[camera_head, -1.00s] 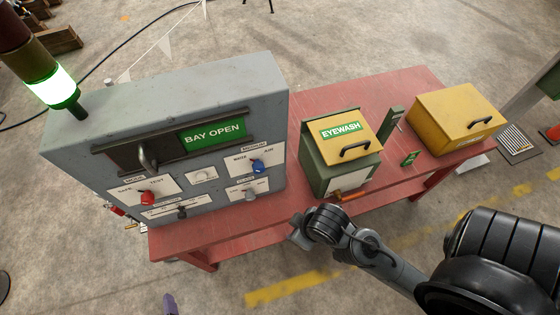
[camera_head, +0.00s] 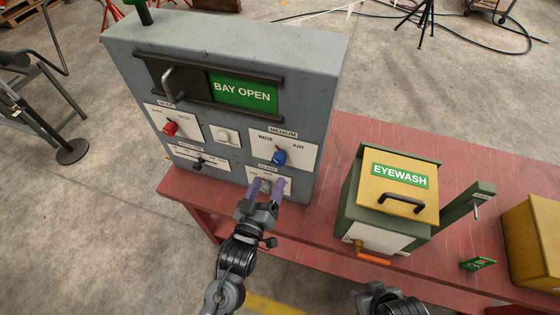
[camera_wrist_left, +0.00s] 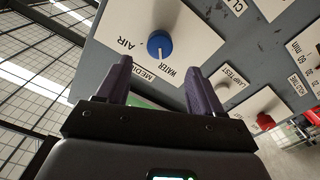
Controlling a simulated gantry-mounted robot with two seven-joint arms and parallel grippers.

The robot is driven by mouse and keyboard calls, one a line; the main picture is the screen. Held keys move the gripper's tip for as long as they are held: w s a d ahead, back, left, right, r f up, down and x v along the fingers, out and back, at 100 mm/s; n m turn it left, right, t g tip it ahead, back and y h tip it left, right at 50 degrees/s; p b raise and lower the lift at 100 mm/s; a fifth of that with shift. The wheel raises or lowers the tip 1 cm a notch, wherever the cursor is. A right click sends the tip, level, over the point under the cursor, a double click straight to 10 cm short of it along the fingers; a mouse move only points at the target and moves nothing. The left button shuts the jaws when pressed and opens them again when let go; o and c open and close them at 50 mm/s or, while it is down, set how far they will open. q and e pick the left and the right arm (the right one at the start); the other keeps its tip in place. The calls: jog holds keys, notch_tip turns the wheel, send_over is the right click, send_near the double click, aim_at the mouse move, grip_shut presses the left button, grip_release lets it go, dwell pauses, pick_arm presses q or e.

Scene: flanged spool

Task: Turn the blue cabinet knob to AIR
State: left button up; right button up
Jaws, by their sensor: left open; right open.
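The blue knob (camera_head: 279,157) sits on a white plate marked MEDIUM, WATER and AIR, on the grey cabinet (camera_head: 325,75). In the left wrist view the knob (camera_wrist_left: 160,43) has a white mark on the side toward WATER. My left gripper (camera_head: 267,187) is open and empty, below the knob in the head view. In the left wrist view its two purple fingers (camera_wrist_left: 159,72) show apart, with the knob seen beyond the gap between them; they do not hold it. My right gripper (camera_head: 368,294) is low at the bottom edge, its fingers barely visible.
A red knob (camera_head: 170,129), a white button (camera_head: 224,136) and a lower black knob (camera_head: 198,162) share the cabinet face. A green and yellow eyewash box (camera_head: 388,195) stands on the red table (camera_head: 345,155), right of the cabinet. A yellow box (camera_head: 535,240) is further right.

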aim_at(277, 162)
pick_arm(q)
jog(key=p+x, duration=0.1)
jog(key=x, duration=0.8)
jog(key=shift+r, duration=0.1)
jog(key=c, duration=1)
